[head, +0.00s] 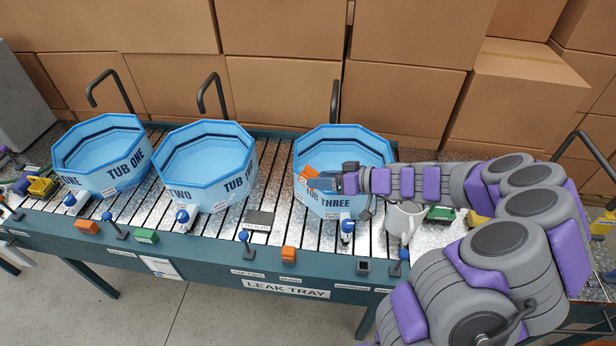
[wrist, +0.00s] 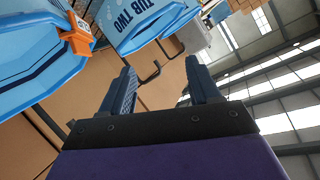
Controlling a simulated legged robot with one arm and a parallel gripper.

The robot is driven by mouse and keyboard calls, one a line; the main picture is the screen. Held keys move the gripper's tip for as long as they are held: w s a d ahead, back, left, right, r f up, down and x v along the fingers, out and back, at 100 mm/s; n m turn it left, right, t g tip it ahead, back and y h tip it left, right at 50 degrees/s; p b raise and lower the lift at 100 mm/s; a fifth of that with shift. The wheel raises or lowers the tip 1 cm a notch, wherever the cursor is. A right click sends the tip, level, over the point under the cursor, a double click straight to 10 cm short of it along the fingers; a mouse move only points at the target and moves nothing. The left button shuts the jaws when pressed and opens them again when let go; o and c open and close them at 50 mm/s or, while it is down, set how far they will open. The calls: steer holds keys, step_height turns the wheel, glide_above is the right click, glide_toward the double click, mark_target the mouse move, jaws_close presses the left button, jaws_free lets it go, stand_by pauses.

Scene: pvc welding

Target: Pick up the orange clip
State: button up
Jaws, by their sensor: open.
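The orange clip (head: 308,173) sits on the front left rim of the blue tub marked THREE (head: 345,152), partly hidden behind my gripper. In the wrist view the clip (wrist: 76,38) is at the upper left, on a blue tub rim (wrist: 40,72), to the left of the fingers. My gripper (head: 322,183) reaches in from the right over the tub's front wall, close to the clip. In the wrist view my gripper (wrist: 160,72) has its two dark fingers apart with nothing between them.
Tubs ONE (head: 103,150) and TWO (head: 207,160) stand to the left on the slatted bench. Cardboard boxes (head: 280,95) fill the back.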

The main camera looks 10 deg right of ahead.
steer(key=w+d+f+m+t+h, duration=0.2)
steer(key=d+f, duration=0.5)
steer(key=d, duration=0.3)
glide_toward(308, 174)
steer(key=shift+s+a+f+b, duration=0.35)
steer(key=shift+s+f+b, duration=0.05)
steer(key=w, duration=0.1)
steer(key=w+a+f, duration=0.1)
steer(key=w, duration=0.1)
steer(key=shift+w+a+f+b, duration=0.2)
steer(key=shift+f+b, duration=0.1)
steer(key=shift+f, duration=0.05)
steer(key=shift+w+a+f, duration=0.1)
steer(key=shift+w+a, duration=0.05)
steer(key=shift+w, duration=0.05)
steer(key=x, duration=0.5)
steer(key=shift+a+r+b, duration=0.2)
steer(key=shift+a+b, duration=0.15)
steer(key=shift+b, duration=0.05)
steer(key=shift+d, duration=0.35)
steer(key=shift+c, duration=0.3)
steer(key=shift+d, duration=0.1)
steer(key=shift+c, duration=0.7)
steer(key=shift+a, duration=0.25)
steer(key=c, duration=0.8)
steer(key=shift+c, duration=0.2)
steer(key=shift+r, duration=0.15)
